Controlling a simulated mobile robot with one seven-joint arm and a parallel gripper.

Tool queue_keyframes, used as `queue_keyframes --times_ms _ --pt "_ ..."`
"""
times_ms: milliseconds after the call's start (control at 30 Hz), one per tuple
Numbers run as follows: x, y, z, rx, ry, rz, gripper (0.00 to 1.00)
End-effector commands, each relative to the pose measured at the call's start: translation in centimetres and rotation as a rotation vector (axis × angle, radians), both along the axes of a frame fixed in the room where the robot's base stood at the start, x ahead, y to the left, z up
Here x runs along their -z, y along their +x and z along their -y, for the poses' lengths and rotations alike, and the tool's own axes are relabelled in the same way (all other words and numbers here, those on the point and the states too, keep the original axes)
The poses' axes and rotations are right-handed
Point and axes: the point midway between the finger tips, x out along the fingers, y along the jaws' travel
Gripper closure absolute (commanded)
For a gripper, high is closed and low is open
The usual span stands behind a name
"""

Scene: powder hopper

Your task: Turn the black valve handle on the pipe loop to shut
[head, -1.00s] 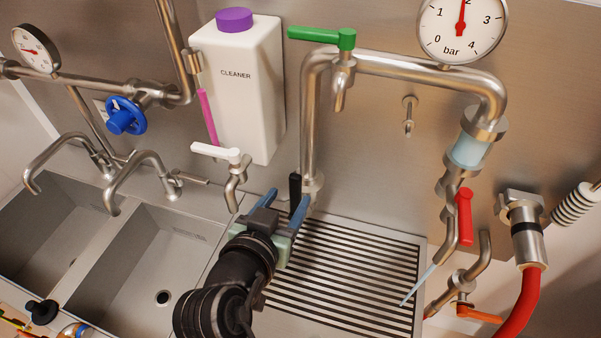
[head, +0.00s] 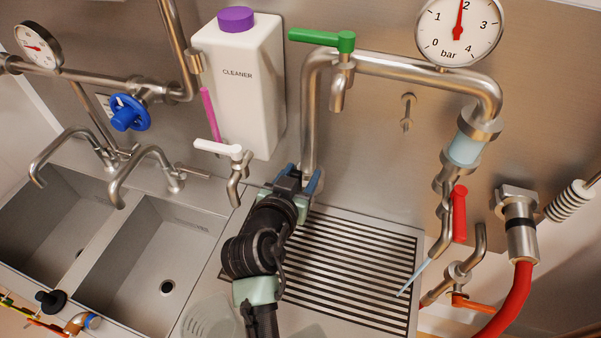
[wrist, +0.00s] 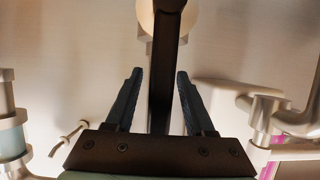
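The black valve handle (wrist: 163,70) shows in the wrist view as a dark upright bar running down between my two blue fingers. Bare gaps show between the bar and both fingers. My gripper (head: 302,179) is open around it at the foot of the left leg of the steel pipe loop (head: 309,110); its fingers also show in the wrist view (wrist: 157,100). In the head view my gripper and wrist hide the handle. Pale liquid shows in the sight glass (head: 465,150), and a thin bluish streak (head: 413,278) slants from the spout below it.
A green lever (head: 320,38) and a gauge (head: 460,30) sit atop the loop. A red lever (head: 459,214) is on the right. A white lever (head: 217,147) and the cleaner bottle (head: 245,90) stand close left. The slatted drainboard (head: 350,265) is clear.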

Motion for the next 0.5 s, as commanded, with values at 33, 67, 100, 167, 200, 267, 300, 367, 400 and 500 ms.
queue_keyframes --times_ms 33,67,100,167,200,267,300,367,400,500 --pt "0.0 -0.01 0.0 0.0 0.0 0.0 0.57" --pt "-0.01 -0.01 -0.02 0.0 0.0 0.0 0.62" --pt "-0.01 -0.01 -0.02 0.0 0.0 0.0 0.7" --pt "-0.01 -0.01 -0.02 0.0 0.0 0.0 0.8" --pt "-0.01 -0.02 -0.02 0.0 0.0 0.0 0.88" --pt "-0.01 -0.02 -0.02 0.0 0.0 0.0 0.98" --pt "-0.01 -0.02 -0.02 0.0 0.0 0.0 1.0" --pt "-0.01 -0.02 -0.02 0.0 0.0 0.0 1.0" --pt "-0.01 -0.02 -0.02 0.0 0.0 0.0 1.0" --pt "-0.02 -0.03 -0.02 0.0 -0.001 0.0 1.0"
